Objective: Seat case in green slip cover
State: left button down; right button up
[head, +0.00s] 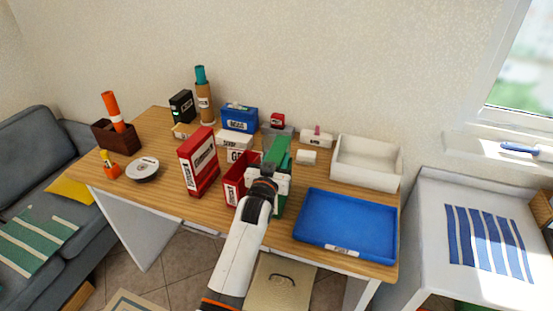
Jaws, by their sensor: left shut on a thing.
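The green slip cover (280,207) stands upright near the front middle of the table, partly hidden by my gripper. A green case (278,148) shows above and behind my gripper, in line with the cover. My left gripper (272,183) comes in from the front and is shut on the case; its fingertips are hard to see. I cannot tell how deep the case sits in the cover. My right gripper is not in view.
A red open slip cover (236,190) stands close left of my gripper, with a taller red box (199,162) beyond it. A blue tray (345,225) lies at the right front, a white bin (366,160) behind it. Small boxes, including a blue one (240,118), line the back.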

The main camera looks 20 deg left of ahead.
pick_arm(q)
jog(key=shift+f, duration=0.3)
jog(key=c, duration=0.8)
grip_release()
jog(key=shift+c, duration=0.2)
jog(key=shift+s+f, duration=0.1)
jog(key=shift+s, duration=0.05)
jog(key=s, duration=0.4)
jog(key=s+b, duration=0.1)
jog(key=s, duration=0.6)
jog(key=shift+s+d+b, duration=0.25)
jog(key=shift+s+b, duration=0.1)
jog(key=shift+s, duration=0.05)
